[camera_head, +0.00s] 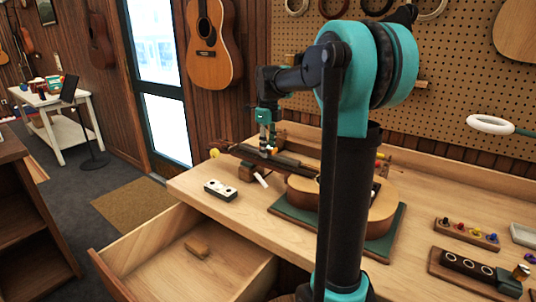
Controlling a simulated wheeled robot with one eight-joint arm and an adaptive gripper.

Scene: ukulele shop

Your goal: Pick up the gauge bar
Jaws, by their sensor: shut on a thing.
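My gripper (267,148) is at the end of my arm, above the neck of the ukulele on the workbench. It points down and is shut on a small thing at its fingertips. That thing is too small here for me to tell its shape, so I cannot say for sure that it is the gauge bar. A small white strip (262,180) shows just below my gripper, beside the neck. My arm hides part of the ukulele body.
The ukulele (301,192) lies on a green mat (290,213) on the workbench (190,185). An open drawer (160,240) holds a small wooden block (197,247). A peg rack (466,234) and a dark holder (470,268) stand at the right. The bench's left end is mostly clear.

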